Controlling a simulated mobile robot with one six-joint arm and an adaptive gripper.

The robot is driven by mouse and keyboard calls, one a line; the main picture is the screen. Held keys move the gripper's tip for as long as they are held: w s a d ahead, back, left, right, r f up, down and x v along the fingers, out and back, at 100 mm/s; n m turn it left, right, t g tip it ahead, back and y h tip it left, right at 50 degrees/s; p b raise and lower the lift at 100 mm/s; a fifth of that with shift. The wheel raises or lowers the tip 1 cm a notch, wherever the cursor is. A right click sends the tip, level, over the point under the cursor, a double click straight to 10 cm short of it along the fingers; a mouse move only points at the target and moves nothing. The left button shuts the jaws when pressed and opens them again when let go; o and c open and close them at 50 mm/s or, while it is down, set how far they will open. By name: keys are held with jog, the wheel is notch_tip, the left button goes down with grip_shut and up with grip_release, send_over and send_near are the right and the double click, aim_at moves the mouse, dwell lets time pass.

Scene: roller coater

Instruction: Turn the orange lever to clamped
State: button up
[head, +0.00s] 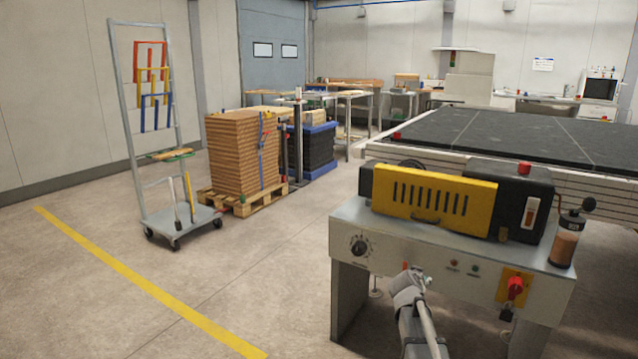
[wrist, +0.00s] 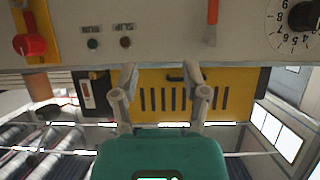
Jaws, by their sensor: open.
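The orange lever (wrist: 212,12) is at the top of the wrist view, between the dial and the two small buttons. Its orange grip runs to the top edge of that picture, and its grey end points toward the yellow guard. In the head view only a small orange tip (head: 405,265) shows above my gripper; the rest is hidden. My gripper (wrist: 160,72) is open and empty, with its two fingers apart. The lever is beyond the fingertips and to the right in the wrist view, not between them. In the head view my gripper (head: 406,284) is in front of the panel.
The panel carries a black dial (head: 358,247) and a red switch on a yellow plate (head: 515,288). A yellow slotted guard (head: 430,198) sits on top, with a cylindrical jar (head: 565,240) at right. Open floor (head: 270,270) lies left of the machine.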

jog(key=s+a+f+n+g+y+b, duration=0.15)
jog(key=s+a+f+g, duration=0.3)
jog(key=s, duration=0.55)
jog(key=s+a+f+n+g+y, duration=0.3)
jog(key=s+a+f, duration=0.15)
jog(key=s, duration=0.45)
jog(key=s+a+f+n+g+y+b, duration=0.1)
jog(key=s+a+f+n+g+y, duration=0.25)
jog(key=s, duration=0.65)
notch_tip(320, 180, up, 37)
jog(key=a+m+h+p, duration=0.1)
jog(key=p, duration=3.6)
jog(key=shift+w+a+m, duration=0.15)
jog(key=shift+w+m, duration=0.05)
jog(key=shift+m, duration=0.1)
jog(key=shift+f, duration=0.1)
